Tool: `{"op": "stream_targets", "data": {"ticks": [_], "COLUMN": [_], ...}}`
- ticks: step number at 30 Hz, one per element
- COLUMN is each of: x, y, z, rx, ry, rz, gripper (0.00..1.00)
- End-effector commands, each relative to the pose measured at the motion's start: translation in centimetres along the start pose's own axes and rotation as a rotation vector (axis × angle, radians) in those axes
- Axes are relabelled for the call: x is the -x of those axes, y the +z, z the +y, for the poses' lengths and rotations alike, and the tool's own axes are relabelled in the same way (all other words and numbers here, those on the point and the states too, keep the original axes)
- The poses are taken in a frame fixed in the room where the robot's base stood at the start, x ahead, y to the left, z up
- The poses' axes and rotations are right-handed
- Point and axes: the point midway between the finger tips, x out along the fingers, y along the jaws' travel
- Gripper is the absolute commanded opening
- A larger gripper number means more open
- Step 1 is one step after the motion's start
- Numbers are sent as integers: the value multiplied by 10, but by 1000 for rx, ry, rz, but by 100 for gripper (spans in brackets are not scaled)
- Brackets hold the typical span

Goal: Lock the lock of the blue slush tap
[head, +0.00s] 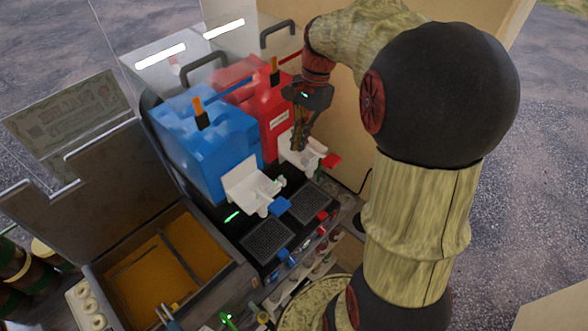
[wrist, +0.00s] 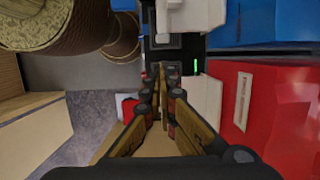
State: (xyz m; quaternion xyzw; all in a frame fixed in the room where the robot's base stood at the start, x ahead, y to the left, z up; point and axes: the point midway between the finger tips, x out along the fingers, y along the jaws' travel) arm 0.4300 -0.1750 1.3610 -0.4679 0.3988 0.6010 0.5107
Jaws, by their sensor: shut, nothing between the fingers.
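The blue slush tank (head: 205,145) stands left of the red tank (head: 252,90). The blue side's tap is a white block (head: 248,187) with a blue lever (head: 280,206). I cannot clearly make out its lock; small blue fittings (head: 287,257) show on the machine's front edge below. My gripper (head: 299,146) points down at the red side's white tap (head: 318,146), apart from the blue tap. In the wrist view the fingers (wrist: 160,78) are shut and empty, beside a white housing (wrist: 207,105). The blue tank's edge (wrist: 265,25) shows upper right there.
The red lever (head: 331,161) sticks out close to my gripper. Drip trays (head: 267,239) lie below the taps. A green light strip (head: 232,216) glows by the blue tap. An open-lidded bin (head: 160,265) stands at the left, and a tan panel (head: 345,120) behind.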

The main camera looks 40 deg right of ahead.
Motion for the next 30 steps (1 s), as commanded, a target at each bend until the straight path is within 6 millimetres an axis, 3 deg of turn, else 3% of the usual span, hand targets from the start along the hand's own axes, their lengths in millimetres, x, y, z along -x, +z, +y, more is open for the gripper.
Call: {"op": "stream_targets", "data": {"ticks": [10,24,30], "x": [-8,-82,-98], "y": [1,1,0], "z": [0,1,0], "rx": [3,3,3], "ry": [1,3,0], "rz": [0,-1,1], "gripper": [0,0,0]}}
